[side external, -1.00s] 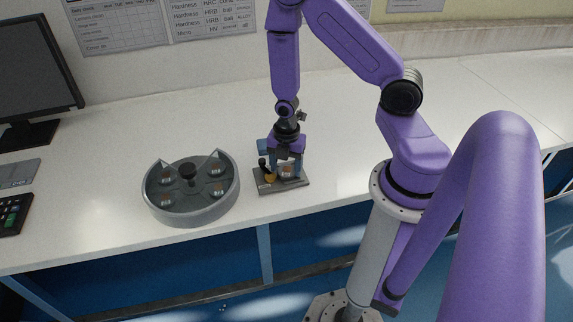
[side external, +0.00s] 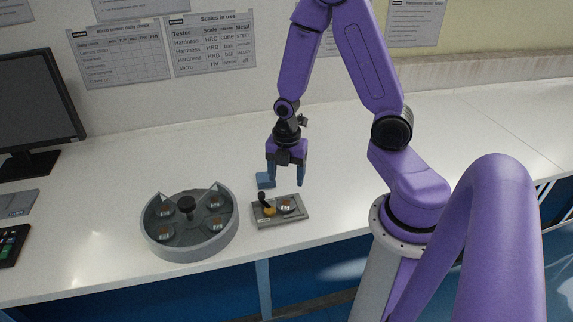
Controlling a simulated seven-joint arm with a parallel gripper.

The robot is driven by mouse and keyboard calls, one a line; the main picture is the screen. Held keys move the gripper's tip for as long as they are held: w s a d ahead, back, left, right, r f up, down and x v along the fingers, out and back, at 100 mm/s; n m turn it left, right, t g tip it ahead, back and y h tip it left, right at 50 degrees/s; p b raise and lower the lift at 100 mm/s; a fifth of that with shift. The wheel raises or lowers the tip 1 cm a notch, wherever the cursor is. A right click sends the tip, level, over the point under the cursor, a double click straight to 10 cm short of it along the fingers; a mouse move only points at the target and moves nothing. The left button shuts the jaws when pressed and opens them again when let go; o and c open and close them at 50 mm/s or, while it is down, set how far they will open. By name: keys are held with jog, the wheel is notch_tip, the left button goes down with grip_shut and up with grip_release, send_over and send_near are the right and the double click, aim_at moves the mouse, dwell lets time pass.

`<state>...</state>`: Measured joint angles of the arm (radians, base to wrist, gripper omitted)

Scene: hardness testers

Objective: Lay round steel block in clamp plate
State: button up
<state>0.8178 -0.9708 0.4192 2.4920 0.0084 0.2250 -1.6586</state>
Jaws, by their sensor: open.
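The clamp plate (side external: 298,218) is a small grey rectangular plate on the bench, right of the round tray. Whether the block sits fully flat in a seat is too small to tell.
A monitor (side external: 38,105) stands at the left. The bench (side external: 440,120) is clear at the right.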

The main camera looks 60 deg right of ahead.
jog(key=s+a+r+m, duration=0.8)
jog(key=s+a+r, duration=0.3)
jog(key=s+r, duration=0.4)
jog(key=shift+s+a, duration=0.25)
jog(key=shift+s, duration=0.1)
